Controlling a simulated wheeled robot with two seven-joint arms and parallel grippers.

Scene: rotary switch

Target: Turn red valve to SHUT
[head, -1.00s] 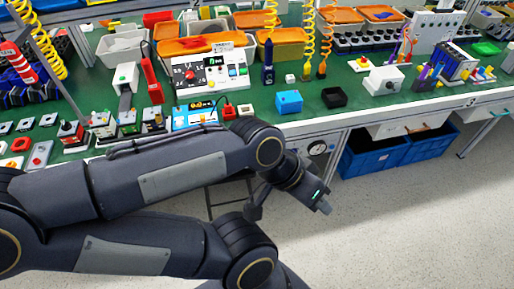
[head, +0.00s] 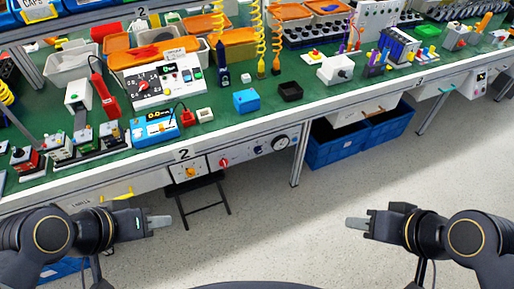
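A small red knob (head: 223,163) sits on the light control panel (head: 205,169) under the front edge of the bench, left of centre in the head view. It looks like the red valve, but its marking is too small to read. My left gripper (head: 160,222) is below and left of the panel, over the floor and apart from it. My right gripper (head: 357,223) is further right over the floor, pointing left, far from the knob. Both grippers are seen side-on with nothing visible in them. The finger gaps cannot be made out.
A yellow knob (head: 190,173) is left of the red one, and a round gauge (head: 281,142) is to its right. A dark folding stool (head: 202,200) stands below the panel. Blue crates (head: 338,150) are under the bench at right. The floor between my grippers is clear.

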